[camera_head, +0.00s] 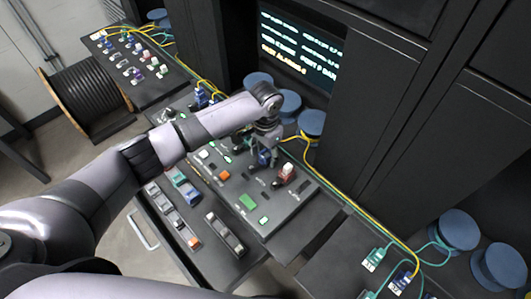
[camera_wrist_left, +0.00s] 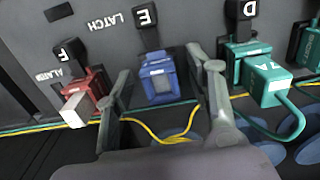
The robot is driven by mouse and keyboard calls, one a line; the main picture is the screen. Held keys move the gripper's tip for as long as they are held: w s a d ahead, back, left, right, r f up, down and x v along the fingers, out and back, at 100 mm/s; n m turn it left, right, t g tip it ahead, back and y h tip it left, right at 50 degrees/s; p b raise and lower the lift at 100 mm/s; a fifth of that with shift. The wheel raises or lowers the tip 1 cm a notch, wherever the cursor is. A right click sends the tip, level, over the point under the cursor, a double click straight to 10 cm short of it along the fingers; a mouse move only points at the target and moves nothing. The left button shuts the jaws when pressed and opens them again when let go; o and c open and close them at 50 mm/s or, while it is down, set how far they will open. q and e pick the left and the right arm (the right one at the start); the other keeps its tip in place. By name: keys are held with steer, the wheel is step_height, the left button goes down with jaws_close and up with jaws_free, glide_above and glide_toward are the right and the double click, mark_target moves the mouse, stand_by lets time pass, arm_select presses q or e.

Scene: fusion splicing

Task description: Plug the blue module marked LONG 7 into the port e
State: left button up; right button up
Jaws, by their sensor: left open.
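A blue module (camera_wrist_left: 157,78) stands at the port marked E (camera_wrist_left: 143,14) in the left wrist view, in line with it; its own marking is not readable. In the head view the blue module (camera_head: 264,158) stands on the sloped panel just below my left gripper (camera_head: 266,146). My left gripper (camera_wrist_left: 160,82) is open, one finger on each side of the blue module, with small gaps visible. Whether the module is fully seated cannot be told. A yellow cable (camera_wrist_left: 165,138) runs below the module. My right gripper is not in view.
A red module (camera_wrist_left: 80,95) stands at port F on one side and a green module (camera_wrist_left: 255,75) at port D on the other, close to the fingers. A tray (camera_head: 190,232) with several modules lies before the panel. A dark screen (camera_head: 300,50) stands behind.

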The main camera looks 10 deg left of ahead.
arm_select(q)
step_height(320, 180, up, 12)
stand_by(0.4)
steer(key=shift+f, duration=0.1)
